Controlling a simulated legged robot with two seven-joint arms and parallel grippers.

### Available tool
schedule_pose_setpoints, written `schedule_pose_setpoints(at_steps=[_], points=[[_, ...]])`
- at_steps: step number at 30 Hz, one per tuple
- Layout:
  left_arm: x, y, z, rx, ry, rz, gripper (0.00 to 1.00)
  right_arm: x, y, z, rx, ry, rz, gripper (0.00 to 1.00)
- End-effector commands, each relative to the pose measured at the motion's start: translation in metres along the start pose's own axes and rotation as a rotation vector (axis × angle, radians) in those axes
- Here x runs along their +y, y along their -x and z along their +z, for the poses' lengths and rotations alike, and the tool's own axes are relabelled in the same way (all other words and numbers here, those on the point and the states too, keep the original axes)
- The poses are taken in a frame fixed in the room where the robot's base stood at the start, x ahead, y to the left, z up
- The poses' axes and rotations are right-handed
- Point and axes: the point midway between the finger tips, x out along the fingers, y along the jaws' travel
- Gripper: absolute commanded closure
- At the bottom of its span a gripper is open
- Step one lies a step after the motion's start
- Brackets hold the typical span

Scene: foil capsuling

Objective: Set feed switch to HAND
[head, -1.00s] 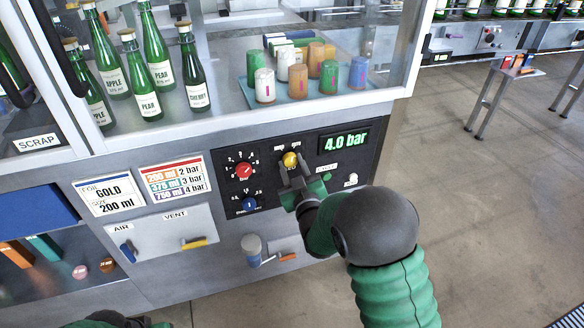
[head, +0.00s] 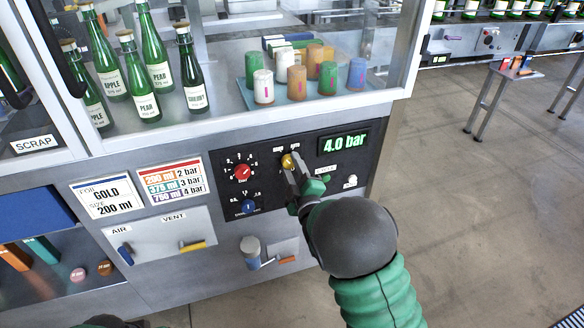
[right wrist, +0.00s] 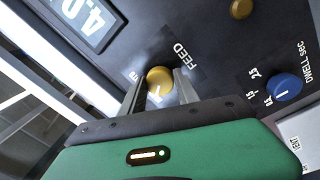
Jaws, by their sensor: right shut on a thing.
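The feed switch is a yellow knob (head: 289,161) on the black control panel (head: 262,190), below and left of the 4.0 bar display. In the right wrist view the yellow knob (right wrist: 160,80) sits between the two fingers beside the FEED label (right wrist: 180,52), with a pale pointer mark on its face. My right gripper (head: 292,167) is shut on the knob; it also shows in the right wrist view (right wrist: 160,90). The fingers of my left gripper do not show.
A red dial (head: 242,172) and a blue dial (head: 248,206) sit left of the switch. A white button (head: 350,181) is at the panel's lower right. An AIR/VENT plate (head: 160,235) and a grey cylinder with an orange handle (head: 251,250) are lower.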

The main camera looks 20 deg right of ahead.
Motion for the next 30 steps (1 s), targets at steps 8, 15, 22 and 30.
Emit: schedule_pose_setpoints(at_steps=[8, 15, 22, 30], points=[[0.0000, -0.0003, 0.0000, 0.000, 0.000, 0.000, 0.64, -0.0048, 0.0010, -0.0006, 0.004, 0.034, -0.011, 1.00], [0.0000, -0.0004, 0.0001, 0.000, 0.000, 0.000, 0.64, -0.0054, 0.0012, -0.0005, 0.004, 0.035, -0.012, 1.00], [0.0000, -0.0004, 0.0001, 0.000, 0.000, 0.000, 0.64, -0.0047, 0.0011, -0.0005, 0.003, 0.034, -0.011, 0.42], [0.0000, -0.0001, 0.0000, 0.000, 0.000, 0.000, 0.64, -0.0022, 0.0007, -0.0003, 0.003, 0.033, -0.005, 0.41]])
